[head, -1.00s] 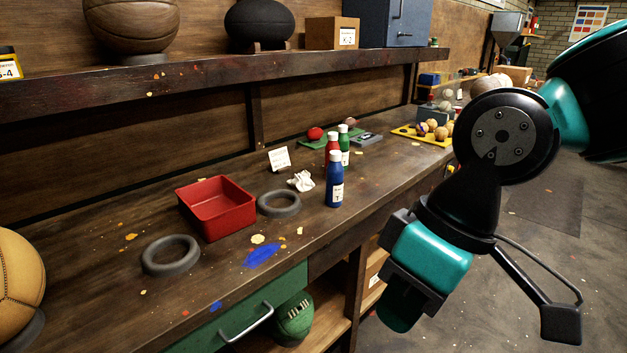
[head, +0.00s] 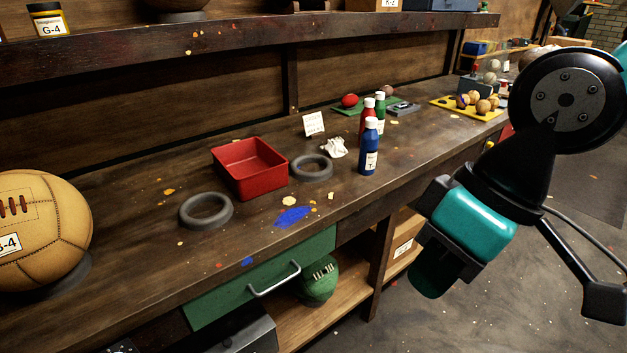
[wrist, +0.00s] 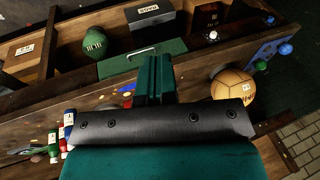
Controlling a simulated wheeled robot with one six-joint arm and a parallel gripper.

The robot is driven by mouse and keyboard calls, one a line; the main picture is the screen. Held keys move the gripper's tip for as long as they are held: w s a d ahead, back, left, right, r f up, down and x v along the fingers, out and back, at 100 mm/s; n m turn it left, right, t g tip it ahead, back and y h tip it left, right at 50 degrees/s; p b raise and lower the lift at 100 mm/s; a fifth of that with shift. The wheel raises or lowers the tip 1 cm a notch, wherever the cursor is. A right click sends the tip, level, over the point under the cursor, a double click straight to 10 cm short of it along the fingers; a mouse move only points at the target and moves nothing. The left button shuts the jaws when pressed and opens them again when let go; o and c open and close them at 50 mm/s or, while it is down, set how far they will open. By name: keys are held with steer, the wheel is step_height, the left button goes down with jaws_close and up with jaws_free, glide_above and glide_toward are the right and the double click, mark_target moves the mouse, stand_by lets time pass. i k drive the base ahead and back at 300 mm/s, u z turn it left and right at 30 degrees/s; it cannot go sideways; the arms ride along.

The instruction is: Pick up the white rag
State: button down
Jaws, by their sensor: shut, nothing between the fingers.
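The white rag (head: 335,147) lies crumpled on the workbench in the head view. It sits just right of a grey ring and left of the paint bottles, in front of a small white card. I cannot make it out in the wrist view. My gripper (wrist: 155,65) shows in the wrist view with its teal fingers together and nothing between them. In the head view my arm hangs at the right, beside the bench's front edge, well apart from the rag.
A blue bottle (head: 369,148) and a red bottle (head: 367,122) stand close right of the rag. A grey ring (head: 311,167) and a red tray (head: 250,168) lie to its left. A tan ball (head: 45,225) sits at the far left. A shelf (head: 230,45) overhangs the back.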

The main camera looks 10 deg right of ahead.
mark_target(335, 148)
steer(key=z, duration=0.25)
steer(key=i, duration=1.75)
steer(key=u, duration=0.5)
